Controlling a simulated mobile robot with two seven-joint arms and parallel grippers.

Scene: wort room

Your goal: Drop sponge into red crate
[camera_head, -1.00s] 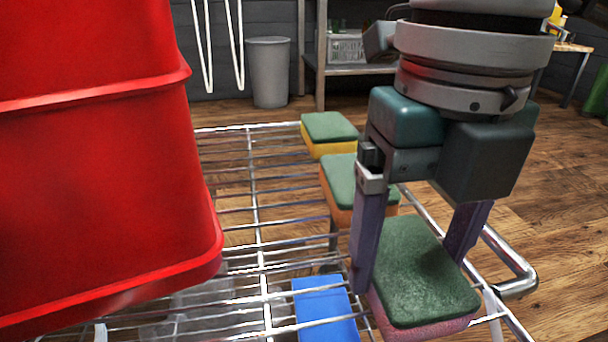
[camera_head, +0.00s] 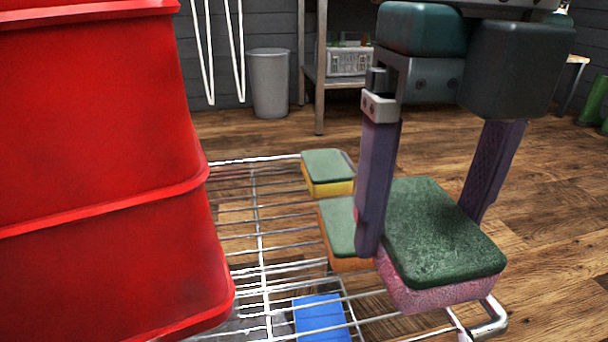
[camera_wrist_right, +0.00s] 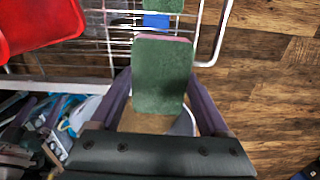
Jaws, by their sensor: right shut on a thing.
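My right gripper (camera_head: 430,215) is shut on a pink sponge with a green top (camera_head: 440,240), holding it above the right part of the wire rack. The same sponge shows between the two fingers in the right wrist view (camera_wrist_right: 162,75). The red crate (camera_head: 100,190) stands large at the left in the head view, to the left of the gripper and apart from it. A part of it also shows at the top left of the right wrist view (camera_wrist_right: 38,22). The inside of the crate is hidden. My left gripper is in neither view.
On the wire rack (camera_head: 258,220) lie a yellow sponge with a green top (camera_head: 328,170) and an orange one (camera_head: 338,228), partly behind my right finger. A blue block (camera_head: 320,318) shows below. A grey bin (camera_head: 268,85) and a shelf (camera_head: 340,85) stand at the back.

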